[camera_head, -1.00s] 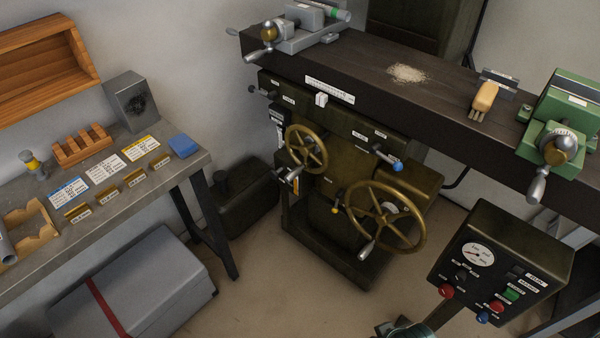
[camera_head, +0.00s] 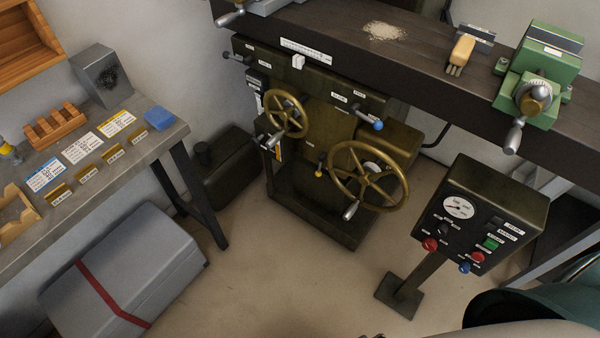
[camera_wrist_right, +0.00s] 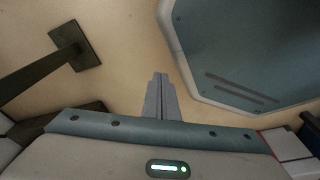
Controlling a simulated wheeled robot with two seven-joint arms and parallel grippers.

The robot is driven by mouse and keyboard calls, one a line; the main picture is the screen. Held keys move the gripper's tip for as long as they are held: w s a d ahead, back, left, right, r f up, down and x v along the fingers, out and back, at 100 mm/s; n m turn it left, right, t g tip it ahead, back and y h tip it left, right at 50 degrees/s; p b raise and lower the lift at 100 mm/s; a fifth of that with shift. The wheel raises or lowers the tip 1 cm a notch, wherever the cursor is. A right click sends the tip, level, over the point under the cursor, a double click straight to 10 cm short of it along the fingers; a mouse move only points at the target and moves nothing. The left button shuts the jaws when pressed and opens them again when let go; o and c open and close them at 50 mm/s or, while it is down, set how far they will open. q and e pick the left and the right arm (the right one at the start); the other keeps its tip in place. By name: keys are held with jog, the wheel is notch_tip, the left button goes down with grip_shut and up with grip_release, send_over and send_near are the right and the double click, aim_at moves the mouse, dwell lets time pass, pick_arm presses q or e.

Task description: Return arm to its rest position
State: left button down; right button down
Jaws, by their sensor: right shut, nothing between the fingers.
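My right gripper (camera_wrist_right: 161,98) shows in the right wrist view. Its grey fingers are together, with nothing between them, over bare tan floor. In the head view part of my right arm shows at the lower right edge, below the control box; its gripper is not visible there. My left arm and gripper are in neither view.
A control box (camera_head: 480,212) on a post stands close to my right arm; its foot (camera_wrist_right: 75,46) shows in the wrist view. A dark machine with brass handwheels (camera_head: 368,176) stands mid-view. A bench (camera_head: 187,127) and grey chest (camera_head: 125,260) are left. Floor between is clear.

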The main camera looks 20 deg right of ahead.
jog(key=s+d+f, duration=0.2)
jog(key=s+f, duration=0.5)
jog(key=s, duration=0.4)
jog(key=shift+s+f+g, duration=0.15)
jog(key=shift+s+g, duration=0.05)
jog(key=shift+g, duration=0.2)
jog(key=shift+d, duration=0.1)
dwell(0.3)
